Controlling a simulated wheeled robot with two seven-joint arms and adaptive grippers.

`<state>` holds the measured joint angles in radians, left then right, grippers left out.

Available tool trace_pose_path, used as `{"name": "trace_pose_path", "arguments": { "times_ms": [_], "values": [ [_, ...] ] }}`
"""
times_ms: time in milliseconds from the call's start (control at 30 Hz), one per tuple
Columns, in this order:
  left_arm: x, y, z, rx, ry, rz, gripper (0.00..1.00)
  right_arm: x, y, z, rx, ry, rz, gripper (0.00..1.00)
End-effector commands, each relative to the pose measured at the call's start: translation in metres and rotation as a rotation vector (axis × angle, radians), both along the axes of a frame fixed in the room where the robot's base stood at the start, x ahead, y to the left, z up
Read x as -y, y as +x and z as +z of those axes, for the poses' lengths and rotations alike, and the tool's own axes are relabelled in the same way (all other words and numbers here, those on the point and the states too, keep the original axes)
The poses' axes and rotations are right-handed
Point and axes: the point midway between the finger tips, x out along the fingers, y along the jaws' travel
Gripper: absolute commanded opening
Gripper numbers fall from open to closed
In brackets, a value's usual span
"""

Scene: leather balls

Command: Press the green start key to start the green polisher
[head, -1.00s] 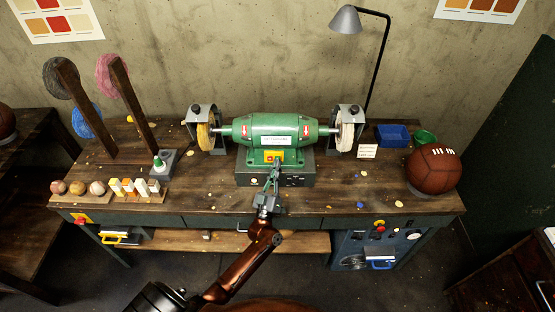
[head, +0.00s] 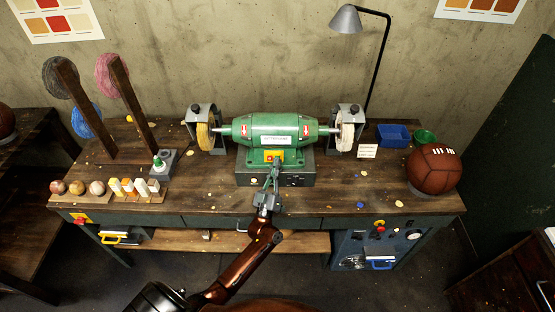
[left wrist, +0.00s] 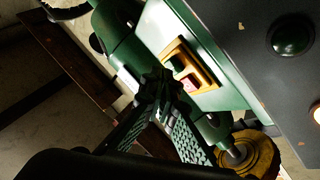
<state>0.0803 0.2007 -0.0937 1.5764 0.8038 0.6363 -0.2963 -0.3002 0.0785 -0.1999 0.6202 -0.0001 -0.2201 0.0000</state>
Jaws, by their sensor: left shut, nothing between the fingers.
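The green polisher (head: 275,131) stands at the back middle of the bench, with a buffing wheel at each end. On its front is a yellow-orange switch plate (head: 273,156). In the left wrist view the plate (left wrist: 205,76) carries a green start key (left wrist: 177,62) and a red key (left wrist: 190,85). My left gripper (head: 274,169) is shut and empty, its fingertips just in front of the plate. In the left wrist view its tips (left wrist: 158,82) appear close beside the green key; I cannot tell whether they touch it. My right gripper is not in view.
A dark panel with a large green button (left wrist: 292,35) shows near the plate in the left wrist view. A grey box with a green knob (head: 158,162) and a row of small balls (head: 77,188) stand left. Blue bin (head: 393,135) and leather ball (head: 433,169) are right.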

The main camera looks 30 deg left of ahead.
Motion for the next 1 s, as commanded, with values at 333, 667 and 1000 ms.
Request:
{"name": "trace_pose_path", "arguments": {
  "times_ms": [333,667,1000],
  "values": [
    [-0.0002,0.0008,0.0001,0.000,0.001,-0.001,0.00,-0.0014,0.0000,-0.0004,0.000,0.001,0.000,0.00],
    [-0.0016,0.0034,-0.0005,0.001,0.001,0.000,0.00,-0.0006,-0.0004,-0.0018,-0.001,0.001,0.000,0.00],
    [-0.0035,0.0068,-0.0013,0.001,0.001,0.000,0.00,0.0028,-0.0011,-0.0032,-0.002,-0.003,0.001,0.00]
  ]
}}
